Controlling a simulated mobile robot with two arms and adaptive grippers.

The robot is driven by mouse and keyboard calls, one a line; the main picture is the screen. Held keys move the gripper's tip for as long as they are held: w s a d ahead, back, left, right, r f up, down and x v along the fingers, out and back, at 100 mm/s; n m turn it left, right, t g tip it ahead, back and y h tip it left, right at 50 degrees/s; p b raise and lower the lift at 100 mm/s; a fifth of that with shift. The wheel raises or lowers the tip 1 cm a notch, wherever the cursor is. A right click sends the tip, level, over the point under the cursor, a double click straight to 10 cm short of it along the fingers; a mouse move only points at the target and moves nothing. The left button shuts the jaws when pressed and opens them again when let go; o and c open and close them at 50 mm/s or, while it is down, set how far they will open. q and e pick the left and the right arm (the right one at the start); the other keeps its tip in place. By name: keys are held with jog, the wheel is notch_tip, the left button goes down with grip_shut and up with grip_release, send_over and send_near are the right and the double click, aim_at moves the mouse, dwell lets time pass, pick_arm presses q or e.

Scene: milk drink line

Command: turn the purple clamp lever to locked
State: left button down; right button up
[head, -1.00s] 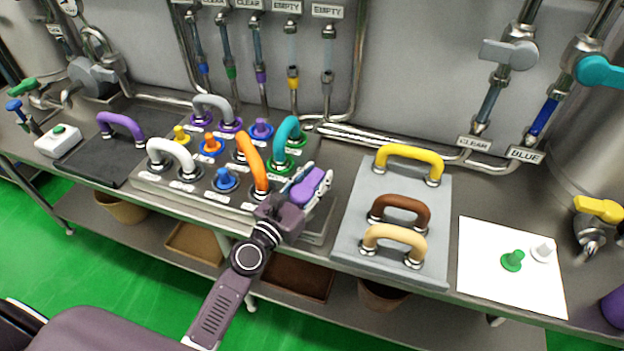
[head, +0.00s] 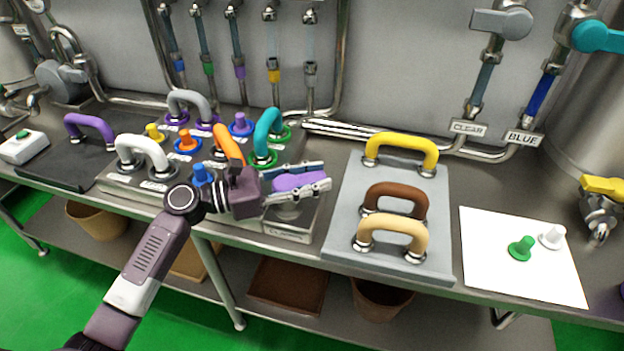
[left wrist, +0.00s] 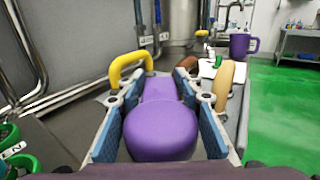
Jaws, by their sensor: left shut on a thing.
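The purple clamp lever (head: 296,181) sits on a metal clamp block (head: 290,224) at the bench's front edge. In the head view it points to the right, with its far end between my fingers. My left gripper (head: 312,180) is shut on the lever, one blue-padded finger on each side. In the left wrist view the purple lever (left wrist: 160,130) fills the gap between the fingers, its rounded hub nearest the camera. The label on the block's front is too small to read surely. My right gripper is not in view.
To the right, a grey board (head: 342,235) holds yellow, brown and tan handles. A white sheet (head: 500,270) with two plugs lies farther right.

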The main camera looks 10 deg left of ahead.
pick_arm(q)
jog(key=shift+s+d+f+m+g+h, duration=0.1)
jog(key=shift+s+f+m+g+h, duration=0.15)
jog(key=shift+m+g, duration=0.2)
jog(key=c, duration=1.5)
grip_release()
jog(key=shift+r, duration=0.1)
jog(key=shift+w, duration=0.1)
jog(key=v, duration=1.2)
jog(key=shift+c, duration=0.2)
